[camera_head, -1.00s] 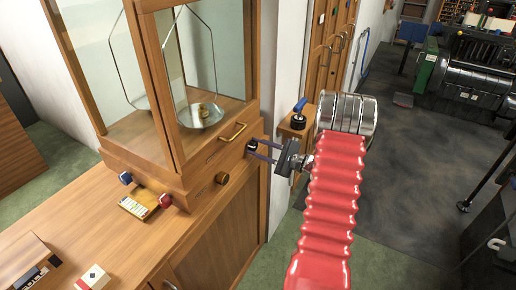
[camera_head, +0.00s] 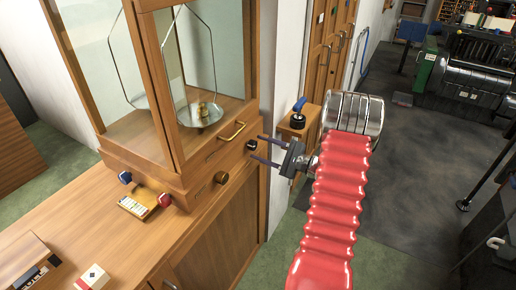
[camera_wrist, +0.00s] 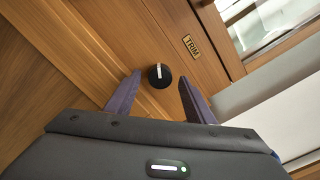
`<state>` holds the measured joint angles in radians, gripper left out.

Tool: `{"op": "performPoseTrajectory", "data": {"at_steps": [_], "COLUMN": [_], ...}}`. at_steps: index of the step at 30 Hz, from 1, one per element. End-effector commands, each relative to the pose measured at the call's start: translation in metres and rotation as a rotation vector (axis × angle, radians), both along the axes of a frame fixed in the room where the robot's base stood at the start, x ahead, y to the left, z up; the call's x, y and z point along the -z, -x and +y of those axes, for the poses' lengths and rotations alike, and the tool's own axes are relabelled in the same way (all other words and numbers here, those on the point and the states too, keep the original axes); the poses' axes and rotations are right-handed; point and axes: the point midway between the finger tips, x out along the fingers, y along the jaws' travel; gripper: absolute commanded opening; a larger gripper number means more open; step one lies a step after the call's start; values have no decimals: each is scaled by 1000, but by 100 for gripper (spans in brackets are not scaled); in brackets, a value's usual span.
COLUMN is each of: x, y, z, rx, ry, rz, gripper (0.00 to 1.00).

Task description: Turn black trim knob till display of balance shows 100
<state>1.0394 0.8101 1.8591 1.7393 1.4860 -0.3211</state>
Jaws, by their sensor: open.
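The black trim knob (camera_head: 252,145) sits on the right side of the wooden balance case (camera_head: 190,172). In the wrist view the knob (camera_wrist: 160,78) carries a white mark pointing up, and a TRIM label (camera_wrist: 192,46) is beside it. My gripper (camera_head: 257,147) is open, its two purple fingers pointing at the knob. In the wrist view my gripper (camera_wrist: 159,80) has one finger to each side of the knob, apparently short of it and not touching. A small white strip with marks (camera_head: 132,207), perhaps the display, lies at the case's front; its reading is too small to tell.
A pan (camera_head: 200,118) with a small brass object hangs inside the glass case. A brass knob (camera_head: 221,178) and brass handle (camera_head: 232,131) are on the case.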

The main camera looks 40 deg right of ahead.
Motion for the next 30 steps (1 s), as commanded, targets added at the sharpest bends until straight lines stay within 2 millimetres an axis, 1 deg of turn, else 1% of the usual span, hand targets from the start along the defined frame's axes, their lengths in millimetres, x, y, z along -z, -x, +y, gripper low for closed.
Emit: {"op": "performPoseTrajectory", "data": {"at_steps": [1, 12, 18, 24, 30], "x": [0, 1, 1, 1, 1], "y": [8, 68, 97, 110, 111], "z": [-4, -26, -36, -39, -39], "rx": [3, 5, 3, 1, 0], "ry": [0, -1, 0, -1, 0], "rz": [0, 1, 2, 1, 2], "gripper": [49, 49, 49, 49, 49]}}
